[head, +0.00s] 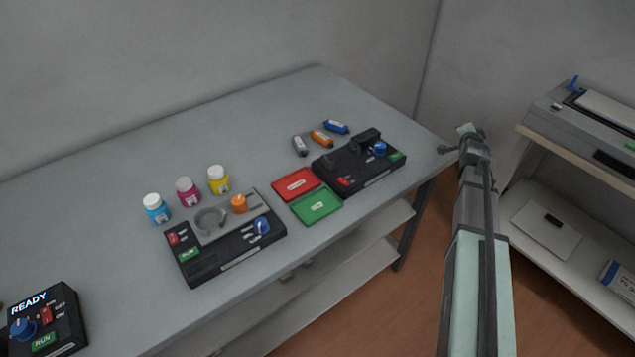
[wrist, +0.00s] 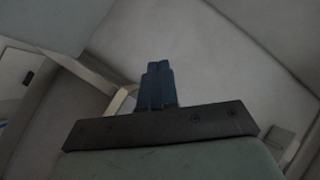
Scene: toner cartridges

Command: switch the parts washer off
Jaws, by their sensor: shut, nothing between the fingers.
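No label I can read names the parts washer, so I cannot tell which machine it is. A black control box (head: 62,318) at the lower left of the head view has a lit READY display, a blue knob (head: 24,328), a red part and a green RUN part (head: 43,341). A black machine (head: 228,252) at the table's middle has a grey ring, a blue knob and red and green parts. A similar black machine (head: 358,164) stands at the right. My gripper (wrist: 158,66) is shut and empty, raised beyond the table's right end.
Three bottles (head: 188,191) stand behind the middle machine. A red tray (head: 296,184) and a green tray (head: 316,206) lie between the machines. Three small cartridges (head: 321,139) lie behind the right machine. A shelf unit with a printer (head: 582,118) stands at the right. The table's back left is clear.

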